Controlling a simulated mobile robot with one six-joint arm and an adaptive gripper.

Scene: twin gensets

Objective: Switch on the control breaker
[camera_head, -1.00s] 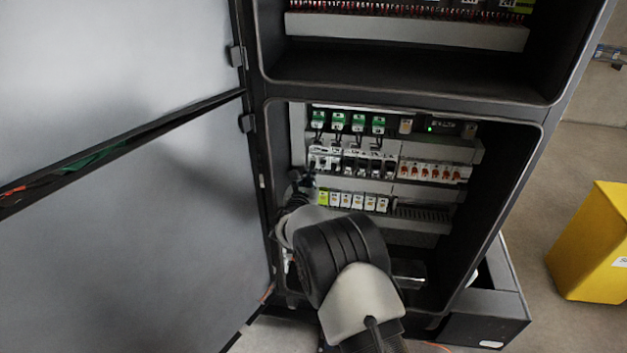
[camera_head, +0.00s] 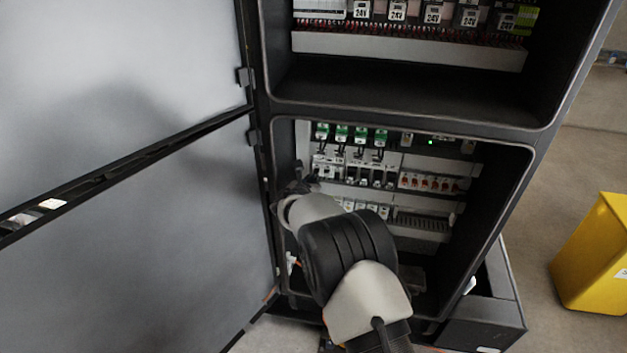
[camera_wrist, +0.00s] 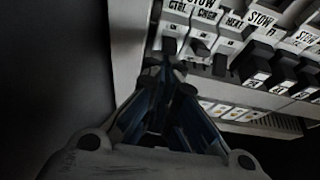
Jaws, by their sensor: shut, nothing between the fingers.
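The control breaker (camera_wrist: 172,38), labelled CTRL, is the leftmost of the labelled breakers in the wrist view. Its dark toggle shows below the label. My gripper (camera_wrist: 168,68) is shut and empty, with its fingertips just below this toggle; whether they touch it I cannot tell. In the head view the breaker row (camera_head: 330,165) sits in the lower cabinet bay, and my gripper (camera_head: 302,186) is at the row's left end, mostly hidden behind my arm.
The breakers CHGR (camera_wrist: 203,35) and HEAT (camera_wrist: 232,38) stand close on the right. The open cabinet door (camera_head: 150,240) is on the left. A row of red-marked breakers (camera_head: 430,183) lies further right. A yellow bin (camera_head: 592,260) stands on the floor at right.

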